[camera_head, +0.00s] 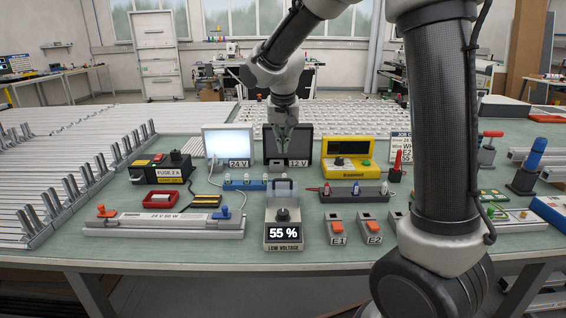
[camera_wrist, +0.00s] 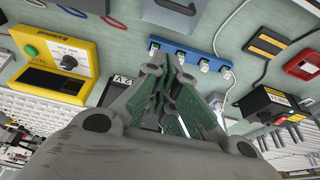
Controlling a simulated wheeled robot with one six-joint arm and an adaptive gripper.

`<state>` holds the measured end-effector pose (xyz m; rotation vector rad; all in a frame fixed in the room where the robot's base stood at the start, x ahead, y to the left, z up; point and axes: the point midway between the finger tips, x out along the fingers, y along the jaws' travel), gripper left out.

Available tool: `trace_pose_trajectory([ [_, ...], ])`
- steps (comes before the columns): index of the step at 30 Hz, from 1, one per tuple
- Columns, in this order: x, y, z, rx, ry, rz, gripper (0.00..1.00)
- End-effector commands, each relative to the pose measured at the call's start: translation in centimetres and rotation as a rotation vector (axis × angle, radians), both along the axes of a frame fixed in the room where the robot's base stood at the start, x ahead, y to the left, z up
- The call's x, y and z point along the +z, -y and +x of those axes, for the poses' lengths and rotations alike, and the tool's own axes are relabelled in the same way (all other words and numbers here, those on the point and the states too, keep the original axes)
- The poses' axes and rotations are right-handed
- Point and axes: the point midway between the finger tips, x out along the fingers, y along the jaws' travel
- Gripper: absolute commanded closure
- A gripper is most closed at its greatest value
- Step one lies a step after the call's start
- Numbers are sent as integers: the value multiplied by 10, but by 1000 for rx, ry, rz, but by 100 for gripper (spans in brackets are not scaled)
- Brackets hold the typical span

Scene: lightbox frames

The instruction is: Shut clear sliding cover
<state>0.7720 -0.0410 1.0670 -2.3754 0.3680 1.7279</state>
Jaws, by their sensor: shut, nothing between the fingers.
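The low voltage unit (camera_head: 284,243) stands at the front middle of the bench, with a display reading 55 % and a black knob (camera_head: 283,214). A clear cover (camera_head: 283,191) with a grey top edge stands up at its upper part, around or behind the knob; how far it is slid is hard to tell. My gripper (camera_head: 284,148) is behind and above the unit, in front of the 12 V panel, apart from the cover. In the wrist view my gripper (camera_wrist: 171,62) has its fingers together and holds nothing. I cannot make out the cover in that view.
A yellow meter (camera_head: 348,155) is at back right, a FUSE 2 A box (camera_head: 170,169) at left.

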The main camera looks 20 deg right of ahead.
Motion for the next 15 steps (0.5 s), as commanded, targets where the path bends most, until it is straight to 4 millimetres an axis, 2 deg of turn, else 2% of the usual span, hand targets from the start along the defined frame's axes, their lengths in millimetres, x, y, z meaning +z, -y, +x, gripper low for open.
trace_pose_trajectory([
  [5, -23, 3, 5, -4, -5, -2, 100],
  [15, -92, 10, 26, -2, -7, -2, 100],
])
